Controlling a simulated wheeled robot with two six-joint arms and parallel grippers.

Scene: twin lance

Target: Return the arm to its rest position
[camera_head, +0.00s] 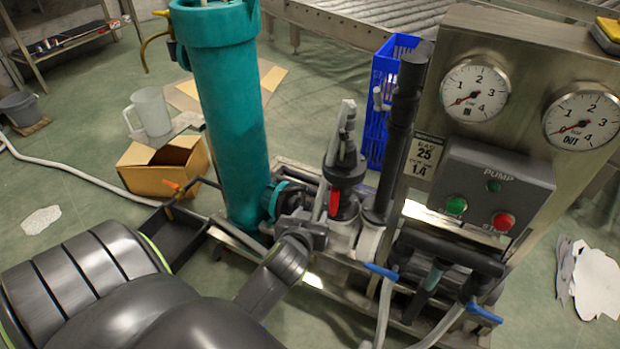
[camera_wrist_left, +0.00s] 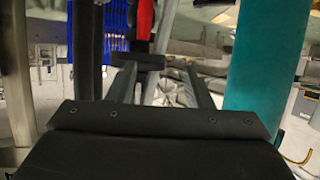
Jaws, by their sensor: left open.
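My left arm (camera_head: 120,285) comes in from the lower left in the head view. Its gripper (camera_head: 302,228) is in front of the pump skid, close to the foot of the teal column (camera_head: 228,115) and the dark valve with a red handle (camera_head: 335,203). In the left wrist view the jaws (camera_wrist_left: 160,80) are apart, with no held object visible between them. The red handle (camera_wrist_left: 145,18) shows above the jaws, and the teal column (camera_wrist_left: 265,60) stands to their right. Whether the gripper touches the valve is unclear. My right gripper is not in view.
A steel panel with two gauges (camera_head: 474,92) and a pump box (camera_head: 495,185) stands at the right. Blue-handled valves (camera_head: 382,271) sit low in front. A cardboard box (camera_head: 165,165), a jug (camera_head: 152,110) and a blue crate (camera_head: 378,120) stand on the floor.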

